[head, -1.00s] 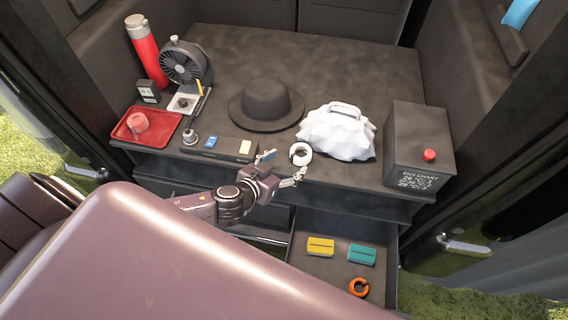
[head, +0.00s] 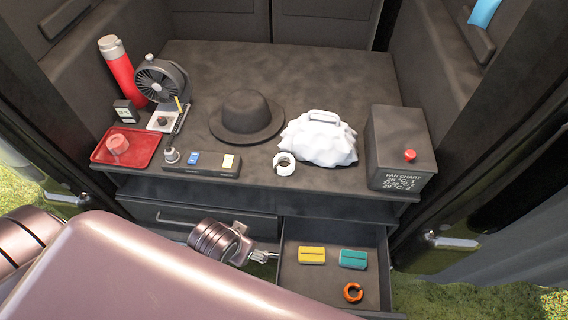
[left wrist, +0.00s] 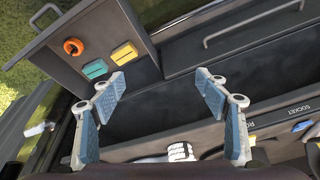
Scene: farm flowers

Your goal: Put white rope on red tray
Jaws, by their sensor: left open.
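The white rope (head: 284,163) is a small coil on the dark tabletop, near its front edge and just left of the white bag. A ribbed white piece, likely this rope, shows at the bottom of the left wrist view (left wrist: 180,151). The red tray (head: 148,136) lies at the table's left front, with a red coil (head: 118,145) on its left part. My left gripper (head: 265,256) is below the table edge, by the open drawer, apart from the rope. In the left wrist view its fingers (left wrist: 160,90) are spread and empty. My right gripper is not in view.
The open drawer (head: 330,281) holds a yellow block, a teal block and an orange ring. A socket strip (head: 202,172) lies between tray and rope. A black hat (head: 247,121), fan (head: 162,80), white bag (head: 318,140) and dark box (head: 400,147) stand around.

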